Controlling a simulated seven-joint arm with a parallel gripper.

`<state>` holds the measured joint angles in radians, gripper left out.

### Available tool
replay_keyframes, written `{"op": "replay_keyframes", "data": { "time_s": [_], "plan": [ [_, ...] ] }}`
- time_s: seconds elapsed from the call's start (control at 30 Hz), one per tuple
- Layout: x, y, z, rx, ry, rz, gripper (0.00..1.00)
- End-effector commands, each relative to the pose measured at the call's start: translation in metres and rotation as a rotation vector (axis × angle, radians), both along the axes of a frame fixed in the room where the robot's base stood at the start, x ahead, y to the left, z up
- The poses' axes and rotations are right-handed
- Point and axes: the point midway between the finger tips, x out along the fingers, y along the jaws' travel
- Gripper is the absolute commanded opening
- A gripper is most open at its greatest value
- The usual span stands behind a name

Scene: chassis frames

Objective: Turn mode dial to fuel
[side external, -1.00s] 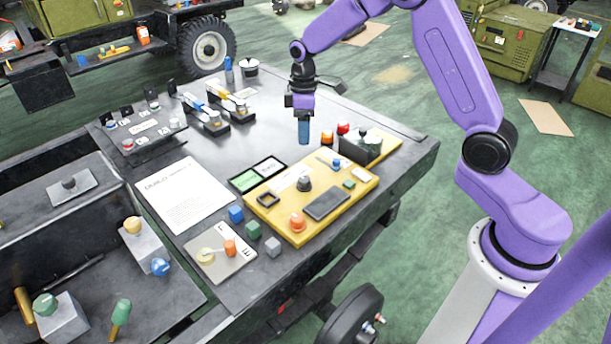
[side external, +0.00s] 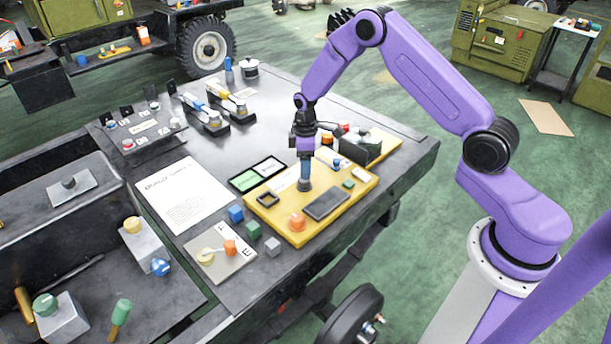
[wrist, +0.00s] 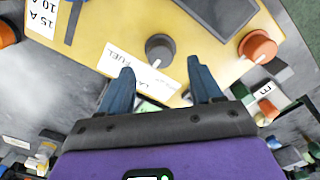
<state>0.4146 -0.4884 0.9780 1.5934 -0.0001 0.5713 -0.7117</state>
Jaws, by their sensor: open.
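The yellow panel (side external: 266,222) lies on the dark table. Its grey round dial (side external: 305,186) stands just below my gripper (side external: 305,176) in the side view. In the wrist view the dial (wrist: 159,47) is upright, just beyond and between my two blue fingertips (wrist: 160,66). The fingers are apart with nothing between them; I cannot tell whether they touch the dial. A white label strip (wrist: 138,69) beside the dial reads "FUEL" in part; one finger covers some of it. The dial's pointer direction is too small to tell.
An orange knob (side external: 297,221) and a dark flat plate (side external: 326,204) share the panel. A black box (side external: 361,149) stands behind on the right. A green-and-white display (side external: 257,174), a paper sheet (side external: 184,194) and small cubes lie to the left.

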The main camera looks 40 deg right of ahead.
Motion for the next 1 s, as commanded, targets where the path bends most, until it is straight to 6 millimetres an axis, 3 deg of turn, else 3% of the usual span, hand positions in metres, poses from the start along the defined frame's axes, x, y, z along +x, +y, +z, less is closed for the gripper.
{"op": "replay_keyframes", "data": {
  "time_s": [0.1,0.3,0.73,0.77,0.9,1.0],
  "plan": [
    [-0.001,0.0,-0.021,-0.001,0.002,0.0,0.64],
    [0.0,0.0,-0.043,0.0,0.0,0.0,0.64],
    [0.0,0.0,-0.05,0.0,-0.001,0.0,0.64],
    [0.0,0.0,-0.05,0.0,-0.001,0.0,0.58],
    [0.0,0.0,-0.05,0.0,-0.001,0.0,0.12],
    [0.0,0.0,-0.05,0.0,-0.001,0.0,0.08]
  ]
}}
